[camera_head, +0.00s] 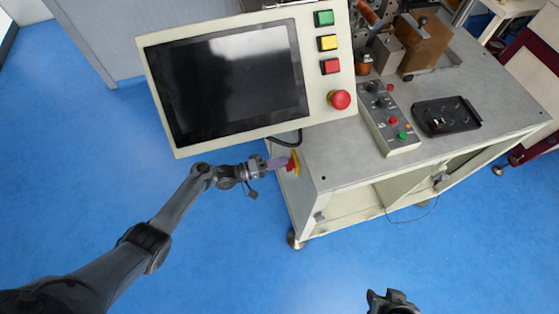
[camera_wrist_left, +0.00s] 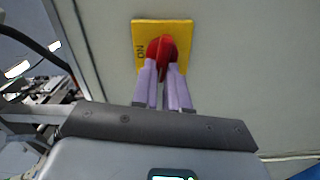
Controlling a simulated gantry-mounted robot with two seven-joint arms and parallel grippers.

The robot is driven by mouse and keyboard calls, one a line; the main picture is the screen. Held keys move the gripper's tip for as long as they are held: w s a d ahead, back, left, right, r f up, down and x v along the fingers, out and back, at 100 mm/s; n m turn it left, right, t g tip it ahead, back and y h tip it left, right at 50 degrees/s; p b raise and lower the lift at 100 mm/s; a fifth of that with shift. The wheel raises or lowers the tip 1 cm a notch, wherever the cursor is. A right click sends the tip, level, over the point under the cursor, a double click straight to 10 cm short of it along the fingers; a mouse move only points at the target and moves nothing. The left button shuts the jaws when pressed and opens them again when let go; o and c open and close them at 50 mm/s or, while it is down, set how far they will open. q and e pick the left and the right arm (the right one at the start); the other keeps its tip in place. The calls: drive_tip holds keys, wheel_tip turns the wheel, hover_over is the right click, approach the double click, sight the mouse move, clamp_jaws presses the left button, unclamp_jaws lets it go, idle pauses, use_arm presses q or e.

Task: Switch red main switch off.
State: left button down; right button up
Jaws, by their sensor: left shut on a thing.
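The red main switch (camera_wrist_left: 162,50) is a red rotary knob on a yellow plate (camera_wrist_left: 180,30) on the cabinet's side panel. The letters "ON" show on the plate's left part in the left wrist view. The switch also shows in the head view (camera_head: 292,164), on the cabinet's left side below the screen. My left gripper (camera_wrist_left: 163,72) is shut on the knob, with one pale finger on each side of its grip. It also shows in the head view (camera_head: 277,164). My right gripper (camera_head: 392,300) is partly visible at the bottom edge; its fingers are cut off.
A large screen panel (camera_head: 225,80) with several coloured buttons hangs above the left arm. The bench top (camera_head: 340,155) carries a control box (camera_head: 388,118) and a black tray (camera_head: 447,117). Blue floor (camera_head: 250,250) is clear in front. A black cable hangs near the switch.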

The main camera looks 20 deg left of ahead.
use_arm(q)
drive_tip(key=shift+n, duration=0.8)
drive_tip(key=c, duration=1.1)
unclamp_jaws()
drive_tip(key=shift+f, duration=0.1)
drive_tip(key=shift+c, duration=0.2)
drive_tip(key=p+v, duration=0.1)
drive_tip(key=v, duration=0.9)
drive_tip(key=shift+s+a, duration=0.25)
drive_tip(key=shift+a, duration=0.05)
